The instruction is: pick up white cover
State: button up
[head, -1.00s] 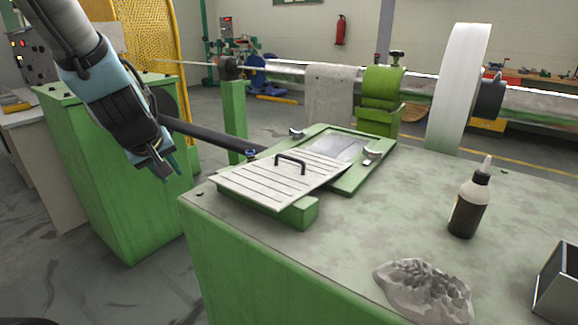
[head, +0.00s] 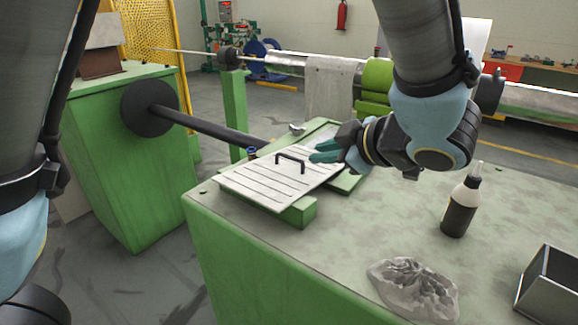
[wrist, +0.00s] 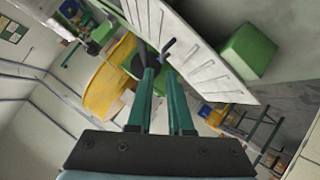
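The white cover (head: 262,183) is a flat slatted plate lying tilted on the green bench, partly over a green frame. Its black handle (head: 291,160) stands up near its far side. My gripper (head: 318,152) is just right of the handle in the head view, fingers pointing left toward it. In the wrist view, the two teal fingers of my gripper (wrist: 161,73) are apart with a gap between them. The white cover (wrist: 195,55) fills the upper right there, and a dark bar close to the fingertips looks like the handle. I cannot tell whether they touch.
A dark bottle with a white nozzle (head: 461,203), a crumpled grey lump (head: 414,289) and an open metal box (head: 549,285) stand on the green bench (head: 345,235). A black shaft (head: 215,130) runs behind the cover. The bench middle is clear.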

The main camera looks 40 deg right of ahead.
aim_at(292, 158)
jog(key=p+x, duration=0.1)
jog(key=x, duration=0.3)
jog(key=shift+w+a+f, duration=0.15)
jog(key=shift+f, duration=0.2)
jog(key=shift+p+x, duration=1.05)
jog(key=shift+x, duration=1.65)
jog(key=shift+w+a+r, duration=0.1)
jog(key=shift+r, duration=0.05)
jog(key=shift+c, duration=0.3)
grip_shut()
